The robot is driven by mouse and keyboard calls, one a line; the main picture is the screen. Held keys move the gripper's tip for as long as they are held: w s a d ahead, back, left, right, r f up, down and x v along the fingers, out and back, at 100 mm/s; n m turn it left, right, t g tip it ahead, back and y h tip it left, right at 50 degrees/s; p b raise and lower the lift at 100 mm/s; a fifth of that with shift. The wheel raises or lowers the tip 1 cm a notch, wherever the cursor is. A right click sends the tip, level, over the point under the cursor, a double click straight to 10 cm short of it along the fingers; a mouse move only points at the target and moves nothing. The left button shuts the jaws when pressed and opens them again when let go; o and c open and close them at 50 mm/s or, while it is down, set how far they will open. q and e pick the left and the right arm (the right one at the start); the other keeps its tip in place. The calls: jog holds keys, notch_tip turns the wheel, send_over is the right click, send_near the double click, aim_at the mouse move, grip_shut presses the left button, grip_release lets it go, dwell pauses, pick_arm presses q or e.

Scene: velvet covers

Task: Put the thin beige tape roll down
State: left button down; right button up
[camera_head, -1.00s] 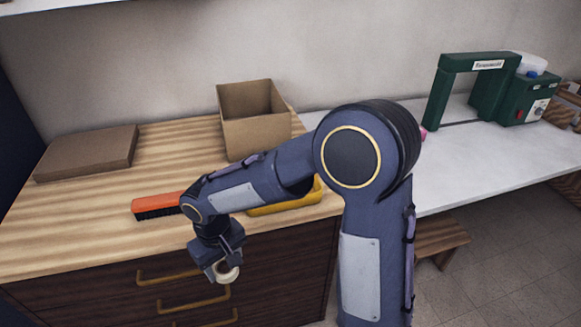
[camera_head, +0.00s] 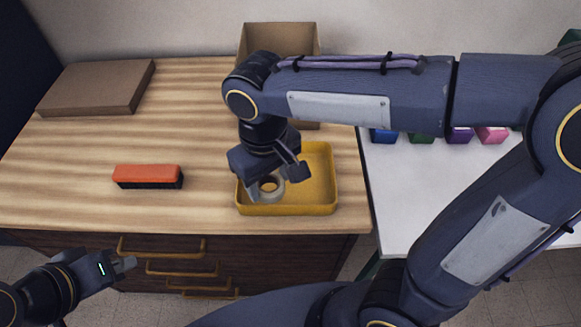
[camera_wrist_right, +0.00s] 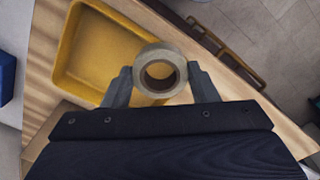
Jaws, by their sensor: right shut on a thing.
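My right gripper (camera_head: 270,187) is shut on the thin beige tape roll (camera_head: 271,197), at the left part of the yellow tray (camera_head: 312,210). In the right wrist view the roll (camera_wrist_right: 160,53) sits between the two fingertips of the gripper (camera_wrist_right: 160,82), its round hole facing the camera. The tray (camera_wrist_right: 82,84) lies beyond it there. I cannot tell whether the roll touches the tray floor. My left gripper (camera_head: 124,263) is at the lower left, in front of the drawers, apart from the roll; its finger gap is unclear.
An orange brush (camera_head: 147,172) with dark bristles lies on the wooden worktop left of the tray. A flat cardboard box (camera_head: 97,87) lies at the back left, and an open cardboard box (camera_head: 278,38) stands behind my right arm. Colored blocks (camera_head: 492,134) sit on the white table.

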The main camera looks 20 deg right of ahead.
jog(key=w+d+f, duration=0.1)
jog(key=w+f, duration=0.1)
jog(key=w+d+f, duration=0.2)
jog(key=w+f, duration=0.1)
jog(key=w+d+f, duration=0.2)
jog(key=shift+w+f, duration=0.15)
jog(key=shift+w, duration=0.05)
jog(key=shift+w+d+f, duration=0.1)
jog(key=shift+w+f, duration=0.05)
jog(key=shift+f, duration=0.8)
jog(key=shift+w+d+f, duration=0.1)
jog(key=shift+f, duration=0.85)
jog(key=shift+f, duration=0.15)
jog(key=o, duration=1)
jog(key=shift+c, duration=0.2)
